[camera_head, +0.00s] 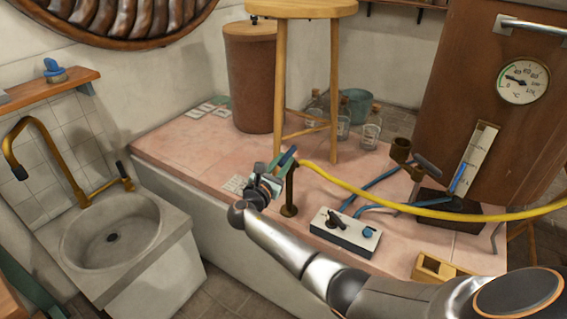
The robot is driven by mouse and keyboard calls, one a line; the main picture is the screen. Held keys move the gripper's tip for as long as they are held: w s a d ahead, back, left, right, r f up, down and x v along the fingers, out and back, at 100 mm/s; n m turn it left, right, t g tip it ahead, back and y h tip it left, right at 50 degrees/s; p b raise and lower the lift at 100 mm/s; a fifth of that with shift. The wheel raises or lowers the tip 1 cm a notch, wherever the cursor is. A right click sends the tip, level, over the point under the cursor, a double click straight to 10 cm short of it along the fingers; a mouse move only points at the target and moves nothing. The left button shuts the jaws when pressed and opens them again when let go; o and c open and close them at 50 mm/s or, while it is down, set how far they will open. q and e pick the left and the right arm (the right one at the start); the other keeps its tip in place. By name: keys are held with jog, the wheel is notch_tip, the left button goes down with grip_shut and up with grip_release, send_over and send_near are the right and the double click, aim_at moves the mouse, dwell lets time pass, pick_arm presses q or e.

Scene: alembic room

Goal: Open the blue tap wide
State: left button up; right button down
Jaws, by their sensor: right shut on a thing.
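The blue tap tops a dark upright pipe (289,192) near the front edge of the pink tiled bench. Its small blue handle (289,155) is partly hidden by my right gripper. My right gripper (280,165) is at the top of the pipe, shut on the blue handle. The arm reaches it from the lower right. A yellow hose (378,199) runs from beside the pipe top to the right. How far the tap is turned is too small to tell. My left gripper is not in view.
A wooden stool (334,95) stands close behind the tap on the pink bench (190,148). A switch box (345,235) and a brass-coloured block (437,268) lie to the right. A brown cabinet with a gauge (523,82) stands far right. A sink (150,222) is left.

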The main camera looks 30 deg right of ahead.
jog(key=c, duration=0.8)
grip_release()
jog(key=shift+o, duration=0.2)
jog(key=shift+a, duration=0.1)
jog(key=p+v, duration=0.1)
jog(key=v, duration=1.1)
jog(key=shift+p, duration=0.3)
jog(key=shift+s+a+f, duration=0.1)
jog(key=shift+a, duration=0.05)
